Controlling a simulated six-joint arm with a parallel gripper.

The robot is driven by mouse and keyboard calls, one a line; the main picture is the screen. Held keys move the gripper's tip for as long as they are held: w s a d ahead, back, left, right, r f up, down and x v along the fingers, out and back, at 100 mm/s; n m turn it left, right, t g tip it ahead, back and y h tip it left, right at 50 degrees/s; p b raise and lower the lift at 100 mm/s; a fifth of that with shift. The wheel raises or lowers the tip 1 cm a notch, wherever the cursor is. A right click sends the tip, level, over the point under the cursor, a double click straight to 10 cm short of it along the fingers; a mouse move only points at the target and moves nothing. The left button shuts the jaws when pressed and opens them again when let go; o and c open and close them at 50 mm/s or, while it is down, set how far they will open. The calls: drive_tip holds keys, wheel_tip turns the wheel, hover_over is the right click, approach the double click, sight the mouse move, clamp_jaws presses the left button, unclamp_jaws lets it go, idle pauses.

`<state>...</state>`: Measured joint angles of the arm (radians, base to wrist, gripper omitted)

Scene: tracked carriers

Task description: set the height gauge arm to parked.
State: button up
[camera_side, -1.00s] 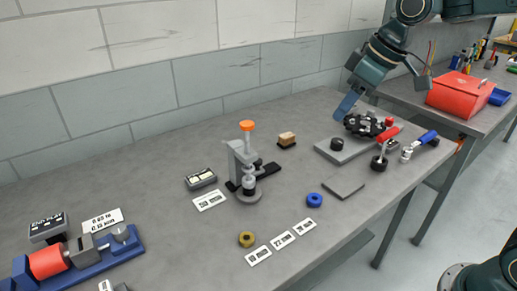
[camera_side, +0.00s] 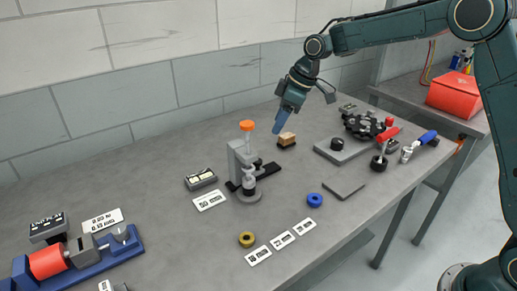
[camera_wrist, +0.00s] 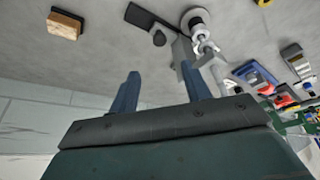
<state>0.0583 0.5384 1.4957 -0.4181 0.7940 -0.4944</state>
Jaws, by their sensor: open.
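The height gauge (camera_side: 238,158) stands upright mid-bench in the side view, a grey column with an orange knob (camera_side: 247,126) on top and a round grey base. A dark flat bar (camera_side: 266,169) reaches out to its right, with a small black knob beside it. I cannot tell for certain which part is the gauge arm. In the wrist view the gauge (camera_wrist: 183,52) is beyond my fingers, with the dark bar (camera_wrist: 150,14) at upper left of it. My gripper (camera_side: 281,125) is open and empty, above and to the right of the gauge, apart from it.
A tan-topped block (camera_side: 287,139) lies just below my gripper. A grey box (camera_side: 201,179) and white label are left of the gauge; a blue ring (camera_side: 314,200) and brass ring (camera_side: 246,239) lie in front. The wall is close behind.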

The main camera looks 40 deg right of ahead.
sight(260, 160)
drive_tip(key=shift+w+a+f, duration=0.1)
drive_tip(key=shift+w+f, duration=0.05)
drive_tip(key=shift+f, duration=0.05)
drive_tip(key=x, duration=1.3)
drive_tip(key=shift+f, duration=0.2)
clamp_jaws()
